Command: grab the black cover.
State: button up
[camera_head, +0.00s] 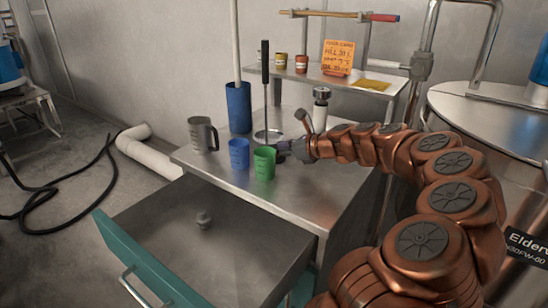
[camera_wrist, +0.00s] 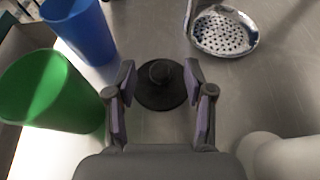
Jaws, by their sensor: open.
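The black cover (camera_wrist: 161,96) is a dark round disc with a small raised knob. In the wrist view it lies on the metal table top, midway between the fingers of my gripper (camera_wrist: 160,85). The fingers are spread to either side of the cover's knob. I cannot tell whether they touch the cover. In the head view my gripper (camera_head: 286,150) is low over the table, just right of the green cup, and the cover is not clearly visible there.
A green cup (camera_head: 264,163) and a blue cup (camera_head: 239,154) stand close left of my gripper. A perforated ladle (camera_wrist: 224,32) lies ahead. A metal pitcher (camera_head: 203,134), a tall blue container (camera_head: 239,107) and a grinder (camera_head: 321,109) stand around. An open drawer (camera_head: 166,215) juts out in front.

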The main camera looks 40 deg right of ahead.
jog(key=shift+c, duration=0.2)
grip_shut()
jog(key=shift+r, duration=0.15)
